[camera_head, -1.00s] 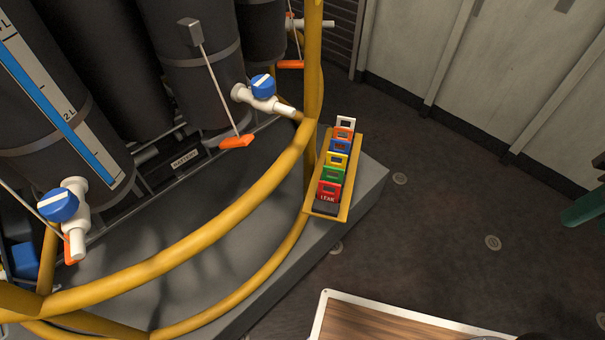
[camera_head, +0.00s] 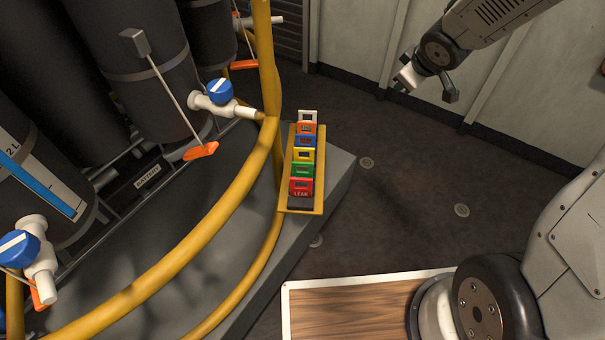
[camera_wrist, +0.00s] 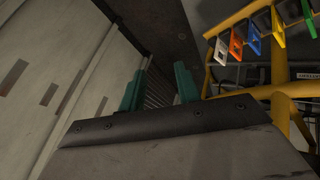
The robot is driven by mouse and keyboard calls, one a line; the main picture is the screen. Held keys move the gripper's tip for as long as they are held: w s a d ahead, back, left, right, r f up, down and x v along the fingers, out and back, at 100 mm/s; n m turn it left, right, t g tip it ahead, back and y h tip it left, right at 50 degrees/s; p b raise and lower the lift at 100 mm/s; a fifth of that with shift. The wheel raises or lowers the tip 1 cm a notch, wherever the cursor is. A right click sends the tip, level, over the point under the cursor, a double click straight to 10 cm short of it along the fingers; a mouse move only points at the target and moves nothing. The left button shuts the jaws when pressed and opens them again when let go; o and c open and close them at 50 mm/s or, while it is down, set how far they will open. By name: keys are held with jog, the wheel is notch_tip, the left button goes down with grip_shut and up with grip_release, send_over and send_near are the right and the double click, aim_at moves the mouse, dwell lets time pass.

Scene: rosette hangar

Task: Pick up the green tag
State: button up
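The green tag (camera_head: 302,170) stands in a row of coloured tags on a yellow rack, between the yellow tag (camera_head: 303,155) and the red tag (camera_head: 301,187). In the wrist view the green tag (camera_wrist: 290,11) is at the upper right, partly cut by the edge. My gripper (camera_wrist: 158,88) shows two teal fingers apart with nothing between them. In the head view my arm's end is at the upper right, well away from the rack, and its fingers cannot be made out clearly there.
The yellow rack (camera_head: 284,200) sits at the grey platform's corner beside a curved yellow rail (camera_head: 225,218). Blue-handled valves (camera_head: 219,92) and dark tanks stand left. A wood-topped surface (camera_head: 350,305) is at the bottom. Open floor (camera_head: 400,170) lies right of the rack.

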jog(key=w+a+f+n+y, duration=0.3)
jog(key=w+a+f, duration=0.15)
jog(key=f, duration=0.35)
jog(key=n+g+y, duration=0.5)
jog(key=g+y, duration=0.1)
jog(key=y, duration=0.5)
send_near(303, 173)
jog(key=x, duration=0.3)
jog(key=shift+s+f, duration=0.1)
jog(key=shift+f, duration=0.05)
jog(key=x, duration=0.7)
jog(key=shift+w, duration=0.25)
grip_shut()
